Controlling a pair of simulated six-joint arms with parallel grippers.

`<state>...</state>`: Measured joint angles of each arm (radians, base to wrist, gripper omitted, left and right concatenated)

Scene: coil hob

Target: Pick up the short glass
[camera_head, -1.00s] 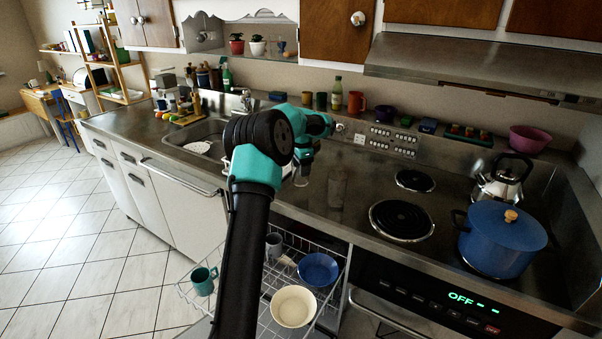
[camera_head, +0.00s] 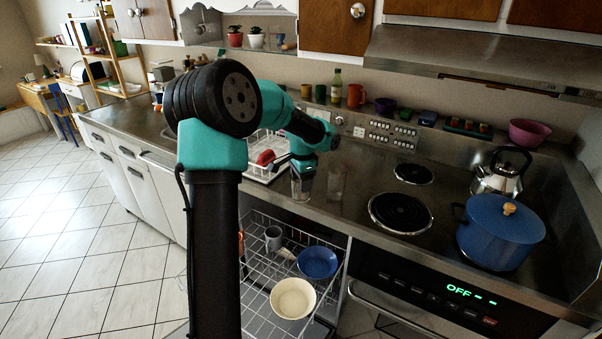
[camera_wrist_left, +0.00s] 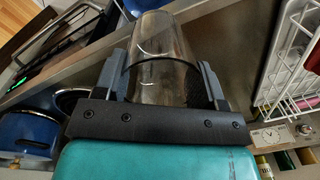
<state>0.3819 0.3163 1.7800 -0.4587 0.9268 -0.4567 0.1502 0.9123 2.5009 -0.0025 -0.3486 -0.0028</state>
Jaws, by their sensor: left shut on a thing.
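The short glass (camera_head: 301,190) is clear and stands upright at the counter's front edge, left of the hob, under my left gripper (camera_head: 302,174). In the left wrist view the glass (camera_wrist_left: 160,45) sits between the two dark fingers of my left gripper (camera_wrist_left: 161,82), which is shut on it. I cannot tell whether its base touches the counter. A second clear glass (camera_head: 337,180) stands just to its right. My right gripper is not in view.
A white dish rack (camera_head: 262,148) is close behind and left of the gripper. Below the counter, the pulled-out dishwasher basket (camera_head: 262,308) holds a cream bowl (camera_head: 293,298) and a blue bowl (camera_head: 317,262). The coil burner (camera_head: 400,212) and blue pot (camera_head: 500,235) are to the right.

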